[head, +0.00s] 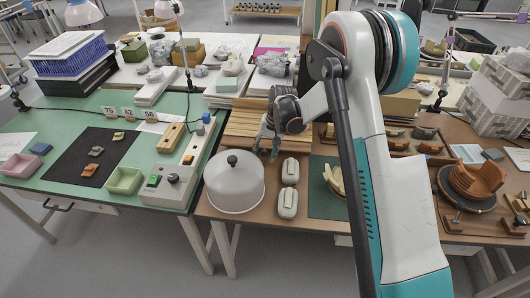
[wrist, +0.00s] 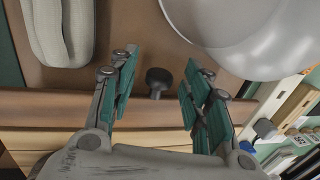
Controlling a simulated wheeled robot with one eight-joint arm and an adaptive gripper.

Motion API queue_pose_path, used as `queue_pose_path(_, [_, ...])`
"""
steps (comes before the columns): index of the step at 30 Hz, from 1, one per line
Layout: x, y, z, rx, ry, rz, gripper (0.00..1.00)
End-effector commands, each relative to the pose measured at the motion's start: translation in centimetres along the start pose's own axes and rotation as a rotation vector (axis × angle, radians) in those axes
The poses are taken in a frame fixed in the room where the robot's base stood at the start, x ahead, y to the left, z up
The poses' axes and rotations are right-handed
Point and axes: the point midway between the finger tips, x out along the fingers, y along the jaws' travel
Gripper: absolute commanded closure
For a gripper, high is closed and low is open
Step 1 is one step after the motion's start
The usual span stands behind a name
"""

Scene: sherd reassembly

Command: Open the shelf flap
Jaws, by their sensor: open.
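A dark round knob (wrist: 158,78) stands out from a brown wooden strip (wrist: 50,108), which looks like the shelf flap and looks shut. In the wrist view the knob is between the two teal-padded fingers of my gripper (wrist: 158,70), with a gap on each side. The fingers are open and hold nothing. In the head view my gripper (head: 267,150) hangs at the front of the stack of wooden slats (head: 240,133), behind the white dome. The knob cannot be made out there.
The white dome (head: 234,190) with a black knob stands close in front of my gripper. Two grey padded blocks (head: 289,172) lie just right of it. A control box (head: 180,175) and green table (head: 70,110) are to the left. Bowl sherds (head: 475,180) are at right.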

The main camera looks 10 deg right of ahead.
Motion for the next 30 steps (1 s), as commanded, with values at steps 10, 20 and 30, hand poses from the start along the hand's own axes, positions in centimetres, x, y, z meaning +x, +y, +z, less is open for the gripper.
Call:
queue_pose_path(10, [0.0, 0.0, 0.0, 0.000, 0.000, 0.000, 0.90])
queue_pose_path(20, [-1.4, -0.3, -0.5, 0.001, 0.002, -0.001, 1.00])
queue_pose_path(30, [-2.3, -0.6, -1.3, 0.000, 0.006, -0.002, 1.00])
